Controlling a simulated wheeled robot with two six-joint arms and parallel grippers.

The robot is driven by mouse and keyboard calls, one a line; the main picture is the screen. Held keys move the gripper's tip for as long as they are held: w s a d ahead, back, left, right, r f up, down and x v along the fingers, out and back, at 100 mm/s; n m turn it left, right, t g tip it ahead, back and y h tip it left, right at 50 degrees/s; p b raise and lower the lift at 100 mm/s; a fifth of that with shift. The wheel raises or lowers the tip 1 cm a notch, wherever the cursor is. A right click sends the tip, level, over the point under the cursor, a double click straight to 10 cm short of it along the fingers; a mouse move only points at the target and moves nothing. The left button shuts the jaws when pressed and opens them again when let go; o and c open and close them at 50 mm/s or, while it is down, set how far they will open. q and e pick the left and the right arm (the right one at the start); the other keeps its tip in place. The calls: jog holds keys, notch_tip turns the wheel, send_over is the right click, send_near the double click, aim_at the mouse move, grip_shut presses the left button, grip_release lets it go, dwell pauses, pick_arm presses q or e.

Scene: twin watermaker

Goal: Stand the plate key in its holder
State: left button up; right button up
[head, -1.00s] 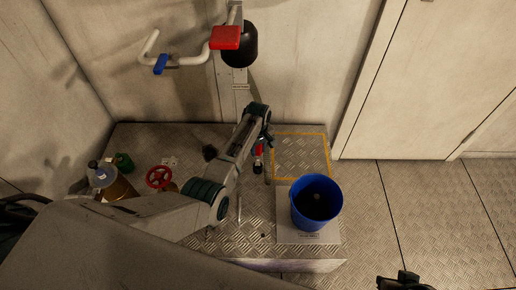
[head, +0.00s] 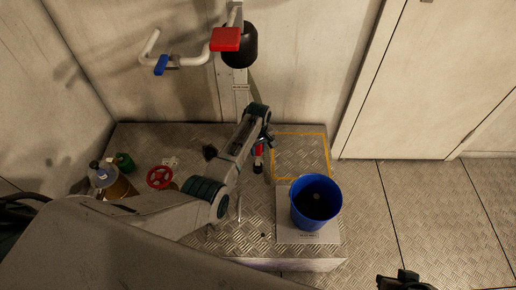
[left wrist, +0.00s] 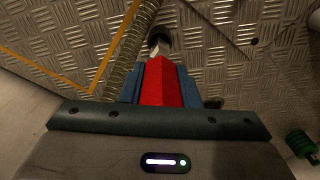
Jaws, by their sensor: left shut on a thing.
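My left gripper (head: 264,146) is shut on the red-handled plate key (head: 258,150), above the metal platform. In the left wrist view, the red handle (left wrist: 162,84) is clamped between the blue fingers. A pale metal end of the key points at a dark round opening (left wrist: 160,40), which looks like the holder. A dark cylindrical piece (head: 257,167) shows just below the red handle in the head view. I cannot tell how far the key is inside it. My right gripper (head: 404,282) is only partly in view at the bottom edge, and its jaws are not clear.
A blue bucket (head: 315,203) stands on a pale pad at the platform's right. A yellow-outlined square (head: 300,155) lies bare behind it. A red handwheel (head: 160,177) and bottles (head: 103,175) stand at left. A pipe with a red block (head: 226,38) stands behind.

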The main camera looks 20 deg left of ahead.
aim_at(258, 155)
pick_arm(q)
jog(key=shift+p, duration=0.5)
pick_arm(e)
jog(key=shift+r, duration=0.55)
